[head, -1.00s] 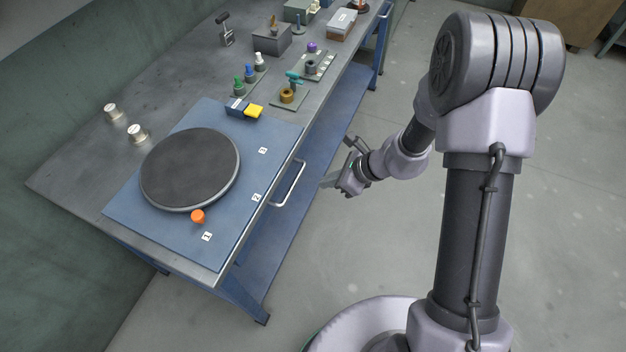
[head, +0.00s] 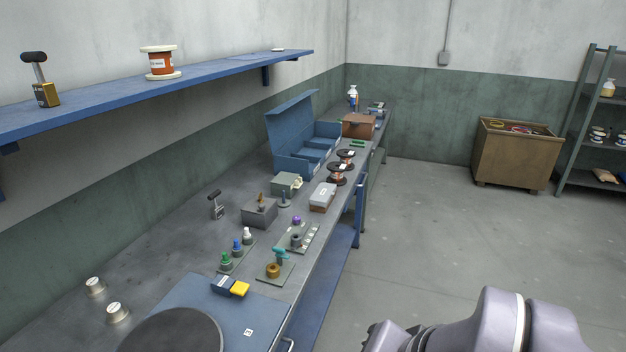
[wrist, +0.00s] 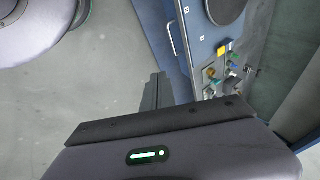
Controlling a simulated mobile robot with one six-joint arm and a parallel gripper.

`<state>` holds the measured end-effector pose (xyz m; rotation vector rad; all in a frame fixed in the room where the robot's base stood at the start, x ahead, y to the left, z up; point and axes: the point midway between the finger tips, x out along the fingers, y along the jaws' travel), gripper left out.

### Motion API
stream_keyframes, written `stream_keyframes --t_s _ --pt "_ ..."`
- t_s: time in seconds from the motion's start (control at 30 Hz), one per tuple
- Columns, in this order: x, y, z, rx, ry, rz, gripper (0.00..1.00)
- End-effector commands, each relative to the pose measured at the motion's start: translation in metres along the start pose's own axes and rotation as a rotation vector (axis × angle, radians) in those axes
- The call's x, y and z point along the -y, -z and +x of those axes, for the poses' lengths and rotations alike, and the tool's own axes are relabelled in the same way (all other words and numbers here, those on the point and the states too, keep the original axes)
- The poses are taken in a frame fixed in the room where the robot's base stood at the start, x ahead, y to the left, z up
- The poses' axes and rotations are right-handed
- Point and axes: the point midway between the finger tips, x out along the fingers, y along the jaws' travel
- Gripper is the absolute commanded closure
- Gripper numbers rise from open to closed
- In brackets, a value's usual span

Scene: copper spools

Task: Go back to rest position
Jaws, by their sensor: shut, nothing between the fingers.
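My gripper (wrist: 156,92) shows in the wrist view as dark fingers close together, shut and empty. It is over the floor beside the workbench, apart from the bench's front edge and handle (wrist: 171,40). In the head view only part of my arm shows at the bottom right, and I cannot make out the fingertips there. The workbench (head: 160,237) runs along the wall on the left, with a blue mat (head: 262,307) and a dark round turntable (head: 172,332), cut off by the lower edge.
A blue shelf (head: 215,72) holds a copper spool (head: 160,62). Bench items include a blue open box (head: 290,130), two dark spools (head: 338,174) and a yellow-blue block (head: 238,288). A brown bin (head: 512,160) and rack (head: 575,125) stand far right. Grey floor (head: 440,230) is clear.

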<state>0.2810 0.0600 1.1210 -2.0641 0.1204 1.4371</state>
Motion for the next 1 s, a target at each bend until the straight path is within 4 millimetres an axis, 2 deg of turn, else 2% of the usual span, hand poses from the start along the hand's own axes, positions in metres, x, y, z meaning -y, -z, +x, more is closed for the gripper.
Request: stream_keyframes --t_s 0.03,0.1,0.2,1.0 --pt "-0.007 -0.004 -0.012 -0.048 -0.010 -0.067 1.00" --pt "-0.016 -0.007 -0.022 -0.096 -0.031 -0.135 1.00" --pt "-0.022 -0.008 -0.028 -0.123 -0.046 -0.175 1.00" --pt "-0.022 -0.008 -0.028 -0.124 -0.047 -0.176 1.00"
